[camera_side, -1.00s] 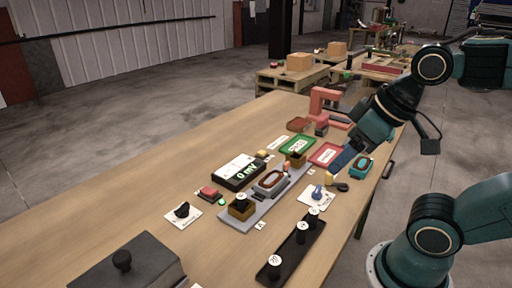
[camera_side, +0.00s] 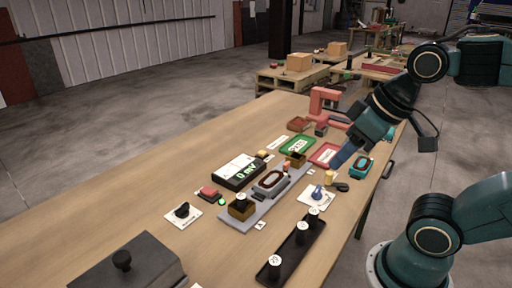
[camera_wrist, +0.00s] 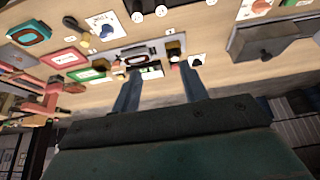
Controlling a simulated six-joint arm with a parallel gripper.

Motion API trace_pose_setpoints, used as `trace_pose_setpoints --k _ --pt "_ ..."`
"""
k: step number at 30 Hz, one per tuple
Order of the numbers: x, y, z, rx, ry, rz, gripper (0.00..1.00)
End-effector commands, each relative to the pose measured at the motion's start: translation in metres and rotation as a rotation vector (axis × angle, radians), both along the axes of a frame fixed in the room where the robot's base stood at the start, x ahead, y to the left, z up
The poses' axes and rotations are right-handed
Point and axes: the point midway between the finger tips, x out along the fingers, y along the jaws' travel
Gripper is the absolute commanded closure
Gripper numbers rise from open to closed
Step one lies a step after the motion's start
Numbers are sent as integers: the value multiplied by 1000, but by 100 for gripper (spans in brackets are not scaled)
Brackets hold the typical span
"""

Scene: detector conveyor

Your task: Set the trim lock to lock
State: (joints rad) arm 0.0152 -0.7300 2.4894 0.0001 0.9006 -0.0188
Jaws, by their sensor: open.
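A blue knob (camera_side: 317,192) stands on a white card on the right part of the table; it also shows in the wrist view (camera_wrist: 106,31). A black knob (camera_side: 182,210) sits on another white card at the left; its card also shows in the wrist view (camera_wrist: 197,60). The lettering is too small to read, so I cannot tell which is the trim lock. My gripper (camera_side: 337,162) hangs above the table beyond the blue knob, touching neither knob. In the wrist view its two fingers (camera_wrist: 160,74) are apart with nothing held between them.
A grey fixture (camera_side: 262,208) with an oval part and wooden blocks lies mid-table beside a meter (camera_side: 239,172). A black tray (camera_side: 288,252) holds several weights. Green (camera_side: 297,146) and red (camera_side: 326,154) trays lie beyond.

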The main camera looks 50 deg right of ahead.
Motion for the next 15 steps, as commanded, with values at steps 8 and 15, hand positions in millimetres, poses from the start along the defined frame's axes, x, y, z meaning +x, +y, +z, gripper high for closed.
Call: trace_pose_setpoints --k 8,15 --pt "24 -22 -1 -44 78 0 56" --pt "54 -58 -8 -81 182 15 56"
